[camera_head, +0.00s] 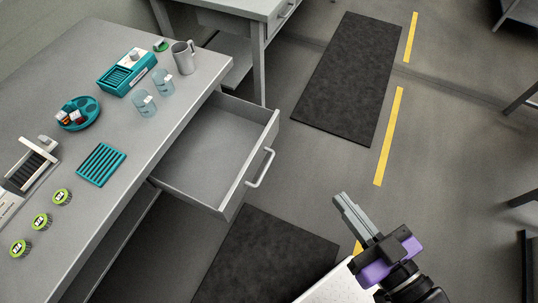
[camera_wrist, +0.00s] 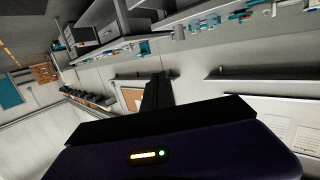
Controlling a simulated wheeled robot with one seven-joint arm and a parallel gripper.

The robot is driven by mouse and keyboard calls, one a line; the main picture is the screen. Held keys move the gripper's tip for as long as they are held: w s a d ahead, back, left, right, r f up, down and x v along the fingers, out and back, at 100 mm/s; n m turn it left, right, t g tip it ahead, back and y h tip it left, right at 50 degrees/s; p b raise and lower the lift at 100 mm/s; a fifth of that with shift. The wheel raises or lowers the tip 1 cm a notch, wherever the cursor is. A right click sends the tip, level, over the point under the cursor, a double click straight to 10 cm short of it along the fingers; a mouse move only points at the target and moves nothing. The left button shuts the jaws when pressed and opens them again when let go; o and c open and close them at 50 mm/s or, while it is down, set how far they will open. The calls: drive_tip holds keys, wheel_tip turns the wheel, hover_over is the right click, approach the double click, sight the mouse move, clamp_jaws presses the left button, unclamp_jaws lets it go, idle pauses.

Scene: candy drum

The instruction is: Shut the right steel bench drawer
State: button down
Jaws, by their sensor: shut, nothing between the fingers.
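The steel bench drawer (camera_head: 190,160) stands pulled well out from under the bench top in the head view. It looks empty inside, and its bar handle (camera_head: 261,167) is on the front panel facing right. My gripper (camera_head: 343,200) is shut and empty, to the right of the drawer front and clearly apart from it, above the floor. In the wrist view the closed fingers (camera_wrist: 157,92) point toward a wall and shelves; the drawer does not show there.
The bench top (camera_head: 135,165) holds a teal scale (camera_head: 127,71), a mug (camera_head: 184,57), beakers (camera_head: 145,104), a round teal tray (camera_head: 90,105) and several green-lidded tins (camera_head: 41,221). Another bench (camera_head: 262,8) stands behind. Dark mats (camera_head: 350,75) lie on the floor.

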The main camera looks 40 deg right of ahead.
drive_tip(key=w+d+f+m+g+h+b, duration=0.1)
drive_tip(key=w+d+f+m+b, duration=0.35)
drive_tip(key=d+f, duration=0.4)
drive_tip(key=w+d+f+m+g+h+b, duration=0.1)
drive_tip(key=w+d+f+m+g+b, duration=0.15)
drive_tip(key=w+d+f, duration=0.65)
drive_tip(key=w+d+f+m+h+b, duration=0.1)
drive_tip(key=d+f+m+b, duration=0.35)
drive_tip(key=f, duration=0.95)
drive_tip(key=t+y+b, duration=0.3)
drive_tip(key=y+b, duration=0.1)
drive_tip(key=y, duration=1)
approach(268, 142)
drive_tip(key=shift+n, duration=0.45)
drive_tip(key=x, duration=0.7)
drive_tip(key=shift+s+r, duration=0.1)
drive_tip(key=shift+r, duration=0.1)
